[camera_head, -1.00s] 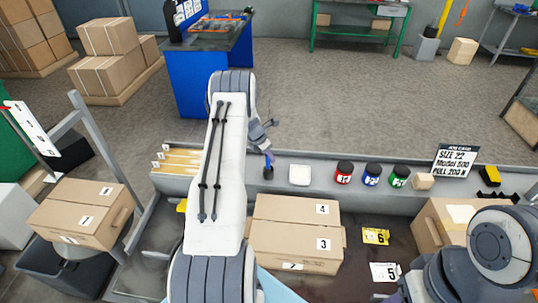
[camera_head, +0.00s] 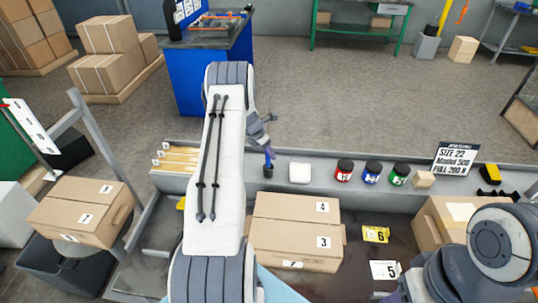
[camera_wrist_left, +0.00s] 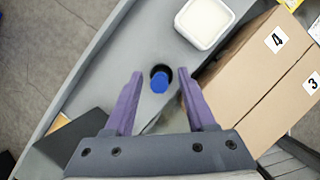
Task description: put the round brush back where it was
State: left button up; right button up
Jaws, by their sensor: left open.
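The round brush (camera_head: 267,158) shows as a blue handle standing in a small black holder (camera_head: 268,172) on the grey ledge. In the left wrist view the blue handle end (camera_wrist_left: 159,83) sits in the dark round opening of the holder (camera_wrist_left: 162,70); its bristle end is hidden. My left gripper (camera_head: 268,127) is above and a little behind the brush in the head view. In the left wrist view its two purple fingers are spread wide, one on each side of the brush, apart from it (camera_wrist_left: 160,76). My right gripper is not in view.
A white square dish (camera_head: 300,173) stands right of the holder, with red (camera_head: 344,171), blue (camera_head: 371,173) and green (camera_head: 399,175) jars further right. A cardboard box marked 3 and 4 (camera_head: 285,235) is in front. Wooden strips (camera_head: 178,157) lie left.

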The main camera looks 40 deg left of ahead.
pick_arm(q)
jog(key=d+b+v, duration=0.1)
jog(key=v, duration=0.9)
jog(key=shift+a, duration=0.4)
jog(key=d+r+m, duration=0.3)
jog(key=d+m, duration=0.1)
jog(key=d, duration=0.3)
jog(key=d+r+m+g+h, duration=0.15)
jog(key=d+m, duration=0.25)
jog(key=d, duration=0.4)
jog(key=d+r+m, duration=0.3)
jog(key=d+m, duration=0.1)
jog(key=d, duration=0.3)
jog(key=s+d+r+m+g, duration=0.1)
jog(key=s+d+r+m, duration=0.1)
jog(key=s+d+m, duration=0.45)
jog(key=s+d+r+m+g, duration=0.15)
jog(key=s+d+m, duration=0.25)
jog(key=d, duration=0.6)
jog(key=s+d+r+m+y, duration=0.1)
jog(key=s+d+m, duration=0.1)
jog(key=s+m, duration=0.7)
jog(key=s+d+m, duration=0.3)
jog(key=s+m, duration=0.6)
jog(key=s, duration=0.3)
jog(key=shift+s+d+r+y, duration=0.25)
jog(key=shift+r+y, duration=0.1)
jog(key=shift+r, duration=0.05)
jog(key=shift+d, duration=0.1)
